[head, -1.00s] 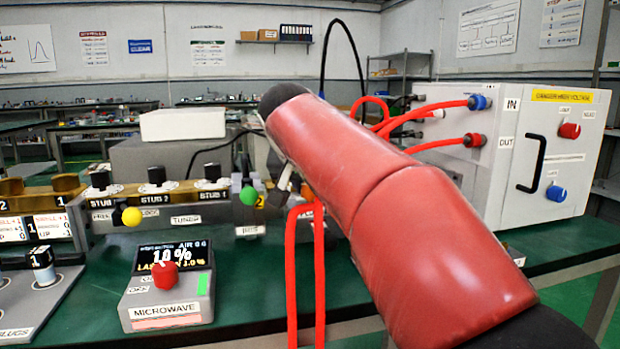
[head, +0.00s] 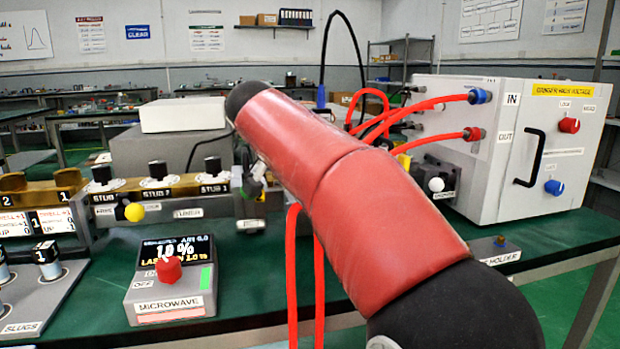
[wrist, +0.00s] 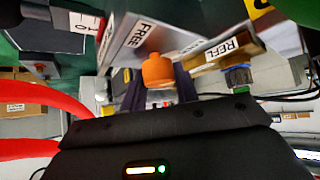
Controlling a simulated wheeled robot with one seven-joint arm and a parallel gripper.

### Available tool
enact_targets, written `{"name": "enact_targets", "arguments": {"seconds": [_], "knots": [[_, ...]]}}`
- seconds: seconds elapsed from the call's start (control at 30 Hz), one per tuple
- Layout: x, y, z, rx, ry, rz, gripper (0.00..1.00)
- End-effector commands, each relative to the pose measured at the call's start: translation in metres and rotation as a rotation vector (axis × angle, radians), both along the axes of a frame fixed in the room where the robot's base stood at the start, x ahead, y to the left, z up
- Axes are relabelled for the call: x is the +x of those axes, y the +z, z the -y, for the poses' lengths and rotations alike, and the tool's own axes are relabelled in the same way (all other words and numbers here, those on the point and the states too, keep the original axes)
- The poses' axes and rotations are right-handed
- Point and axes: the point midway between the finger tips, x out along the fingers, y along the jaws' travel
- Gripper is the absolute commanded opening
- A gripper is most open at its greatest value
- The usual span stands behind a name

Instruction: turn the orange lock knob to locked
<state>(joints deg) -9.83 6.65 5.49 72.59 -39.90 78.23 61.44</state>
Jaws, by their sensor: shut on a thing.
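The orange lock knob (wrist: 157,70) shows in the wrist view, upright at the middle, beside a block labelled FREE (wrist: 140,35). My gripper (wrist: 159,92) has its two dark fingers on either side of the knob's lower part and is shut on it. The contact is small and partly shaded in this view. In the head view my red arm covers the gripper and the orange knob. I cannot read the knob's lock setting.
A REFL label (wrist: 226,48) and a blue connector (wrist: 238,76) are close right of the knob. Red hoses (head: 305,270) hang near my arm. The microwave control box (head: 170,285) stands at front left, a white high-voltage cabinet (head: 515,150) at right.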

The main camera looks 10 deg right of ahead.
Motion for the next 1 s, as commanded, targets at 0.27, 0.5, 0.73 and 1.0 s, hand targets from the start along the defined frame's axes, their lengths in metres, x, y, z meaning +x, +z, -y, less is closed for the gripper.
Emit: {"name": "enact_targets", "arguments": {"seconds": [0.27, 0.5, 0.73, 1.0], "knots": [[0.000, 0.000, 0.000, 0.001, 0.001, 0.000, 0.46], [0.000, 0.000, 0.000, 0.001, 0.001, 0.000, 0.52], [-0.006, 0.010, -0.007, 0.001, 0.002, 0.002, 0.52], [-0.029, 0.043, -0.031, 0.001, 0.004, 0.001, 0.52]]}}
